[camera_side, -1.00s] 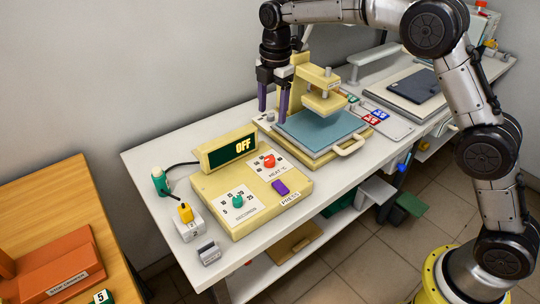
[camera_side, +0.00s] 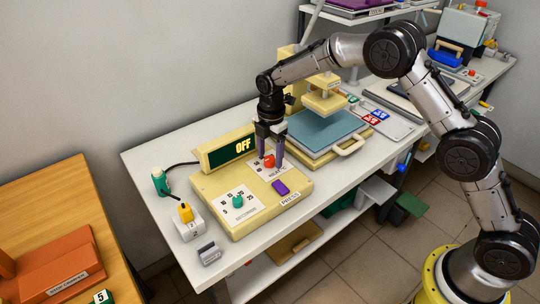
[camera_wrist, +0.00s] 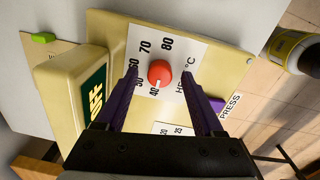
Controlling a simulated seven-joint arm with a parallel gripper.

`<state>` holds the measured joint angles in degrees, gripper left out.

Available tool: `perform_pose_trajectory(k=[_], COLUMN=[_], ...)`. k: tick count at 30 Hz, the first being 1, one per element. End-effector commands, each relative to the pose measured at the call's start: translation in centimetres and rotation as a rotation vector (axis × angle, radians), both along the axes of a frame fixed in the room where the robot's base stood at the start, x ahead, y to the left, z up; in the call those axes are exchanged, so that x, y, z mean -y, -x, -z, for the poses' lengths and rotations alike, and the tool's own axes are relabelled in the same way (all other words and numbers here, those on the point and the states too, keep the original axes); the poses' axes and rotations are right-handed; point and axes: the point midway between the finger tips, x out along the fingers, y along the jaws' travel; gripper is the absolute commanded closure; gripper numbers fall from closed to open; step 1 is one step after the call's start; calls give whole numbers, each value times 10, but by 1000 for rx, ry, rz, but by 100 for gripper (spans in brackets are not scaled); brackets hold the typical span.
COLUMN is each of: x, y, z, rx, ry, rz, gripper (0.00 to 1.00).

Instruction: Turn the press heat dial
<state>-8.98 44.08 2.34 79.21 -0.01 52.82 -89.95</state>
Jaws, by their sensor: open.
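The red heat dial (camera_side: 268,161) sits on the cream control box (camera_side: 222,210), below the display (camera_side: 240,147) that reads OFF. In the wrist view the dial (camera_wrist: 160,73) is ringed by numbers from 40 to 80, and its white mark is near 40. My gripper (camera_side: 269,158) is above the box with its purple fingers pointing down on either side of the dial. In the wrist view my gripper (camera_wrist: 160,82) is open, with a gap between each finger and the dial. I cannot tell how far the fingertips are above the panel.
The green seconds dial (camera_side: 238,201) and purple press button (camera_side: 280,188) are on the same box. The heat press (camera_side: 325,130) stands close behind on the white table (camera_side: 150,150).

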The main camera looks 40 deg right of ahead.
Motion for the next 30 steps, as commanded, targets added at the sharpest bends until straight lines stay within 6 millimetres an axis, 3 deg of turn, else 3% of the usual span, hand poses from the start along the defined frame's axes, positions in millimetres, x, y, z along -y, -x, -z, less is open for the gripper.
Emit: perform_pose_trajectory(k=[12,23,30], x=[0,0,0], y=[0,0,0], z=[8,7,7], rx=[0,0,0], ry=[0,0,0], rz=[0,0,4], gripper=[32,97,100])
